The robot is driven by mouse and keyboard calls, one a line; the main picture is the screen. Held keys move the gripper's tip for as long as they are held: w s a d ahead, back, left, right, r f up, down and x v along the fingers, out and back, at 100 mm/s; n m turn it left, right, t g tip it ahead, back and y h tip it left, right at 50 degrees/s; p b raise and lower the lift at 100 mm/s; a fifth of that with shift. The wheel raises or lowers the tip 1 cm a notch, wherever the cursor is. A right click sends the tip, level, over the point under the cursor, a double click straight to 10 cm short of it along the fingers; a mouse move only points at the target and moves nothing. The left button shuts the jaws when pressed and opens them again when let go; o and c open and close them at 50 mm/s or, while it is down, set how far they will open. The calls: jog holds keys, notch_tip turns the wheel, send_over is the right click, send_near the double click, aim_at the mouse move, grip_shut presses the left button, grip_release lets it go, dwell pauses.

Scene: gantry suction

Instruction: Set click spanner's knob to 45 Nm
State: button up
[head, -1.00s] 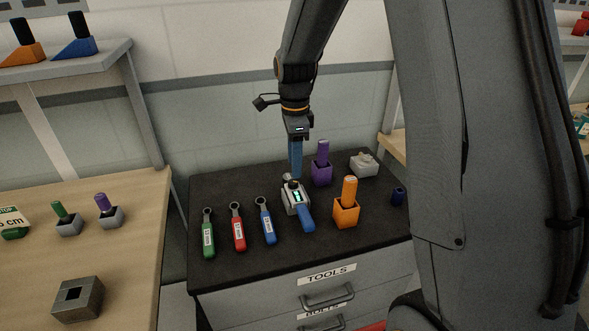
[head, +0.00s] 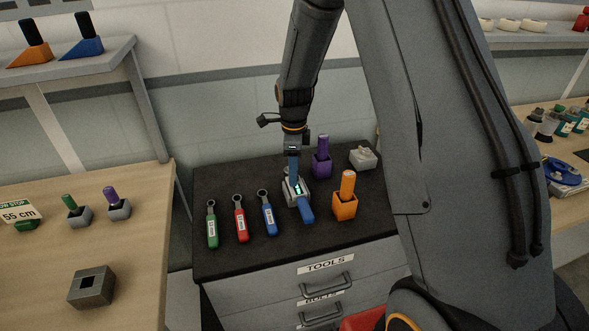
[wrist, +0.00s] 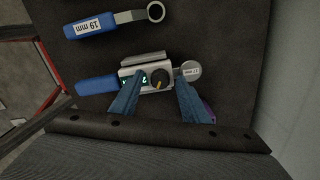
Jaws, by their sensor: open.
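The click spanner (head: 305,209) lies on the dark top of the tool cabinet, its blue handle toward the front. In the wrist view its blue handle (wrist: 97,86) is at left and its ring end (wrist: 190,70) at right. Its grey body carries a small lit green display, too small to read. The round dark knob (wrist: 158,79) with a yellow mark sits beside the display. My gripper (wrist: 153,100) is open, with its blue fingers on either side of the knob, above the body. I cannot tell whether they touch it. In the head view my gripper (head: 292,172) hides the knob.
Green (head: 212,228), red (head: 240,222) and blue (head: 268,216) spanners lie to the left. An orange block (head: 345,205) with an upright handle stands close on the right, a purple one (head: 321,165) behind it. A grey fixture (head: 362,157) sits at the back right.

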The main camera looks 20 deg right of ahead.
grip_shut()
jog(key=shift+n, duration=0.4)
jog(key=n, duration=0.4)
jog(key=shift+n, duration=0.3)
jog(key=n, duration=0.4)
jog(key=shift+n, duration=0.3)
jog(key=n, duration=0.7)
jog(key=shift+b, duration=0.35)
jog(key=n, duration=0.6)
jog(key=shift+n, duration=0.4)
